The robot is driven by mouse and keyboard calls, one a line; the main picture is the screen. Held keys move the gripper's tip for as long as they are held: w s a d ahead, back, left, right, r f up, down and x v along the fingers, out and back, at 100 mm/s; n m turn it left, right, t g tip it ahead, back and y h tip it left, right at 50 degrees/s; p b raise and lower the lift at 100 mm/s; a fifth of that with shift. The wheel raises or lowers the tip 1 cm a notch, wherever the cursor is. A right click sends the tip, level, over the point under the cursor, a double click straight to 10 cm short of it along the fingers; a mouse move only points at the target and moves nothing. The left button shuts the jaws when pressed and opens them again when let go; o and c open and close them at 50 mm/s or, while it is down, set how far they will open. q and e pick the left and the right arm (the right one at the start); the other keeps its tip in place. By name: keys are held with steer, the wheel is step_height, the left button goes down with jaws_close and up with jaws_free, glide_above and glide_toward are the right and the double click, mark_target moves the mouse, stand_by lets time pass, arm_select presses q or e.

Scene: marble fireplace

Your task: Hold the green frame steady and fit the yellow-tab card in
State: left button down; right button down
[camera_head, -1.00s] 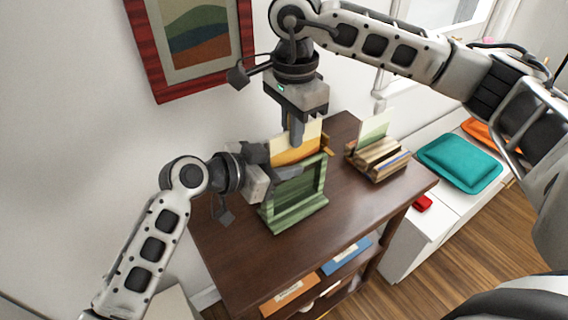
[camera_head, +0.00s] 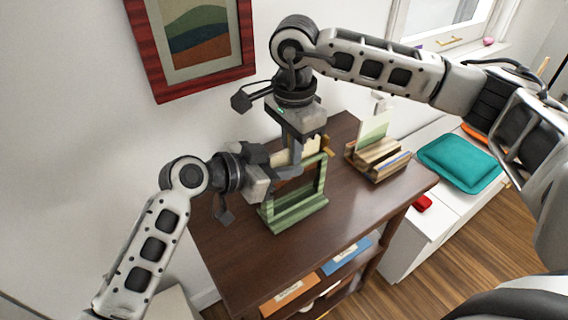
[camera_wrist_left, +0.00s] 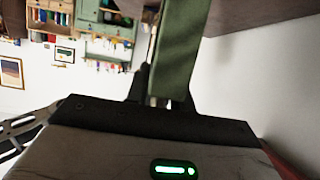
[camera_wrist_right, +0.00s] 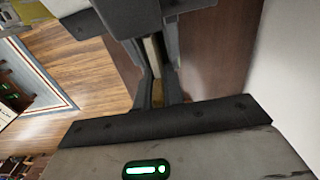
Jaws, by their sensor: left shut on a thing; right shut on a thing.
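The green frame (camera_head: 296,213) stands upright on the dark wooden cabinet top in the head view. My left gripper (camera_head: 284,172) comes in from the left and is shut on its left side; the green side bar (camera_wrist_left: 178,55) shows between its fingers in the left wrist view. My right gripper (camera_head: 297,158) points down above the frame, shut on the card (camera_head: 312,146). The card's cream upper part shows at the frame's top, with the yellow tab (camera_head: 327,147) at its right. Its lower part is hidden, so I cannot tell how deep it sits.
A wooden rack (camera_head: 377,160) with an upright green and cream card (camera_head: 372,130) stands right of the frame on the cabinet (camera_head: 345,205). A teal cushion (camera_head: 459,162) lies on the white bench beyond. The cabinet top between frame and rack is clear.

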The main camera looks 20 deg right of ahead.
steer(key=c, duration=1.4)
jaws_free()
steer(key=shift+c, duration=1.1)
steer(key=shift+o, duration=1.4)
steer(key=shift+r, duration=3.05)
arm_select(q)
steer(key=c, duration=1.1)
jaws_free()
